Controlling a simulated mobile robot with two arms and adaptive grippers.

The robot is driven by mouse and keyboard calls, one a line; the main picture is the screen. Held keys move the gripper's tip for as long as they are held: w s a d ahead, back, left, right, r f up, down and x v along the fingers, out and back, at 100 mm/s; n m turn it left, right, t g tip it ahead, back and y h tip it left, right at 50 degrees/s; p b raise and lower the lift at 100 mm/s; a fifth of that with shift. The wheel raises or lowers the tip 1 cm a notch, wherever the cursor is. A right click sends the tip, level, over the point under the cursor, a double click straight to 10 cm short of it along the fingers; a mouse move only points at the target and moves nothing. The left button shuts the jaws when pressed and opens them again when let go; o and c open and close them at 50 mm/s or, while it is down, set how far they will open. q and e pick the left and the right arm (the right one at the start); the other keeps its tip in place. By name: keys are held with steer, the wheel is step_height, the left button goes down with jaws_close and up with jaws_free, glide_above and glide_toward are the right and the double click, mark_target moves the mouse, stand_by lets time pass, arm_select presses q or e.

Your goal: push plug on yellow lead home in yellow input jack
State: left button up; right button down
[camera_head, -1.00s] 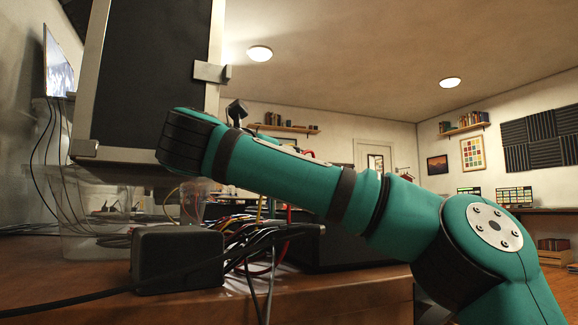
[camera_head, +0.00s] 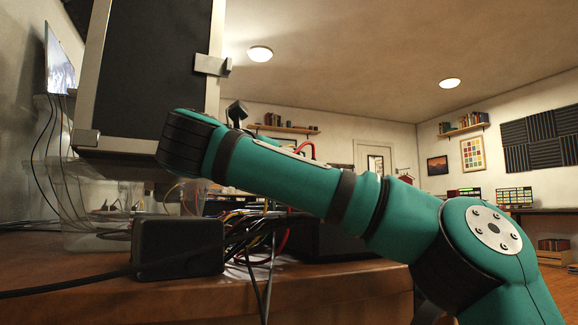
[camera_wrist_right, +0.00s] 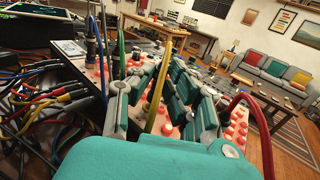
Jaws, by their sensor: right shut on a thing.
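In the right wrist view, a yellow lead (camera_wrist_right: 154,104) rises in an arc between the teal-and-grey fingers of my right gripper (camera_wrist_right: 160,92). The gripper is shut on the plug of this lead; the fingers and my teal wrist hide most of the plug. A pale panel with red knobs (camera_wrist_right: 187,133) lies around and below the fingers. The yellow input jack is hidden or too small to tell, so I cannot see how deep the plug sits. In the head view my right arm hides the gripper. My left gripper is in neither view.
Loose cables (camera_wrist_right: 45,105) crowd the left. In the head view a black box (camera_head: 178,246) and a large dark case (camera_head: 150,70) stand near my arm.

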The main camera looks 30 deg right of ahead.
steer(key=shift+f+b, duration=0.4)
steer(key=shift+f, duration=0.1)
steer(key=c, duration=1.2)
jaws_free()
steer(key=shift+a, duration=0.1)
steer(key=v, duration=1.1)
steer(key=shift+s+a, duration=0.2)
steer(key=shift+a, duration=0.15)
